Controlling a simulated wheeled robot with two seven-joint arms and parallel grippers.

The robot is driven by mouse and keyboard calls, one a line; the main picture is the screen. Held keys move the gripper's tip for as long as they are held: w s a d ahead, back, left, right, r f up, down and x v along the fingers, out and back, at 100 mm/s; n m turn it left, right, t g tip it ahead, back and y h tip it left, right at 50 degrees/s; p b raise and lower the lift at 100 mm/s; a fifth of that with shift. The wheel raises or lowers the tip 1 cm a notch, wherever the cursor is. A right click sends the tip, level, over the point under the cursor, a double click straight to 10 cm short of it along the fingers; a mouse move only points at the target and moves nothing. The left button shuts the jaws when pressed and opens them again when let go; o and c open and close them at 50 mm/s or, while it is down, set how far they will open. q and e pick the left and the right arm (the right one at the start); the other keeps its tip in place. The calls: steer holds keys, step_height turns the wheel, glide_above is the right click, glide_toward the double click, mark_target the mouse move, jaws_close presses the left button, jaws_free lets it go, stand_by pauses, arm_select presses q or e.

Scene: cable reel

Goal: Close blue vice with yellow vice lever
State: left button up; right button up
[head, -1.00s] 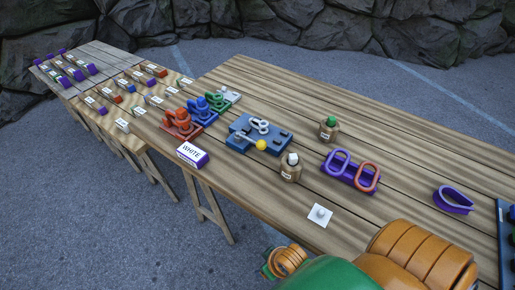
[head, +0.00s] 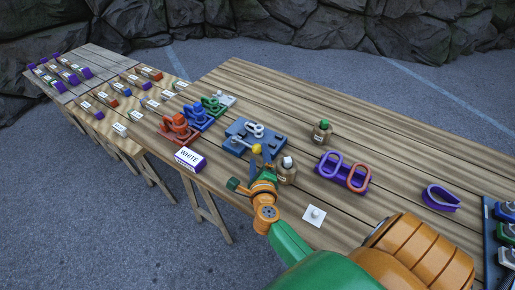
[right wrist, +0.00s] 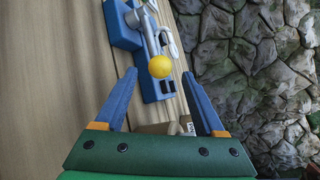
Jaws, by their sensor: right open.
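The blue vice (head: 236,143) sits on the long wooden table, with grey metal parts on top. Its lever ends in a yellow ball (head: 256,149) on the near right side. In the right wrist view the blue vice (right wrist: 122,28) is at the top, and the yellow ball (right wrist: 160,66) shows between my fingertips' directions, beyond them. My right gripper (head: 262,165) is open and empty, just on the near side of the ball. Whether a finger touches the ball I cannot tell. My left gripper is not in view.
A bottle with a white cap (head: 286,171) stands close right of my right gripper. A box labelled WHITE (head: 190,159) lies to the left. The table's back is clear.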

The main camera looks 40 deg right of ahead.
mark_target(258, 152)
steer(key=x, duration=0.5)
steer(key=shift+b, duration=0.3)
steer(key=shift+s, duration=0.15)
steer(key=c, duration=0.3)
steer(key=shift+a, duration=0.1)
jaws_close()
steer(key=shift+r, duration=0.1)
stand_by(0.3)
